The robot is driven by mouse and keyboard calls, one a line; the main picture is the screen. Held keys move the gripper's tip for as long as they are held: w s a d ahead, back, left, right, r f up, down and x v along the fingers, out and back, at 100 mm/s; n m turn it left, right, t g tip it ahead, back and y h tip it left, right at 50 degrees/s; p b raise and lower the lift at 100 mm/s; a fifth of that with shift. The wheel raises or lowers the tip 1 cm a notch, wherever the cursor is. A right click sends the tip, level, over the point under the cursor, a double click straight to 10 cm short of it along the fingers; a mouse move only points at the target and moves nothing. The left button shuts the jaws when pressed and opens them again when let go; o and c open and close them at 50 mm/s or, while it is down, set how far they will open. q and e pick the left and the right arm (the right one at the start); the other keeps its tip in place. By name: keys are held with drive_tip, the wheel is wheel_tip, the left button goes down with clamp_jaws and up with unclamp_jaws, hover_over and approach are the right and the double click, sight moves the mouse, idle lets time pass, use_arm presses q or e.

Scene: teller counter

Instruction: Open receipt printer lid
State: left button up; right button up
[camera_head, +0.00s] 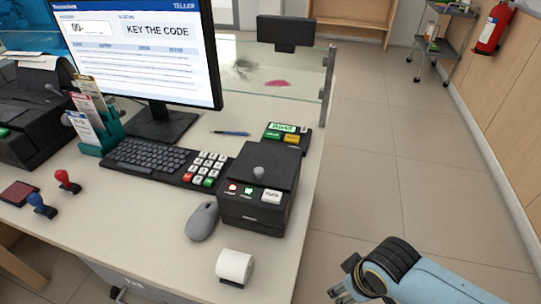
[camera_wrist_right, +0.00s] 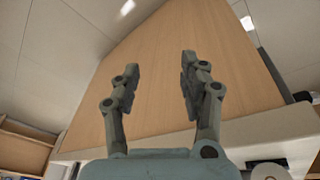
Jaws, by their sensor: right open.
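The receipt printer (camera_head: 252,205) is a black box near the right edge of the counter, with small buttons on its front. My right gripper (camera_head: 340,277) is at the bottom right, beyond the counter's right edge and apart from the printer. In the right wrist view my right gripper (camera_wrist_right: 159,75) is open and empty, its two fingers spread before a wooden panel. My left gripper is in neither view.
A paper roll (camera_head: 235,267) and a grey mouse (camera_head: 202,221) sit close to the printer. A glass screen (camera_head: 270,65) edges the counter.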

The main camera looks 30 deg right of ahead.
drive_tip(key=w+a+r+t+p, duration=0.1)
drive_tip(key=w+r+p, duration=0.15)
drive_tip(key=r, duration=0.75)
drive_tip(key=w+a+r+p, duration=0.1)
drive_tip(key=w+r+p, duration=0.15)
drive_tip(key=r, duration=0.65)
wheel_tip(320, 180, up, 10)
drive_tip(key=f+n+y+p, duration=0.1)
drive_tip(key=n+y+p, duration=0.1)
drive_tip(key=n+p, duration=0.15)
hover_over(260, 170)
drive_tip(key=s+d, duration=0.1)
drive_tip(key=s, duration=0.3)
drive_tip(key=shift+t, duration=0.4)
drive_tip(key=x, duration=0.9)
drive_tip(key=shift+f, duration=0.2)
clamp_jaws()
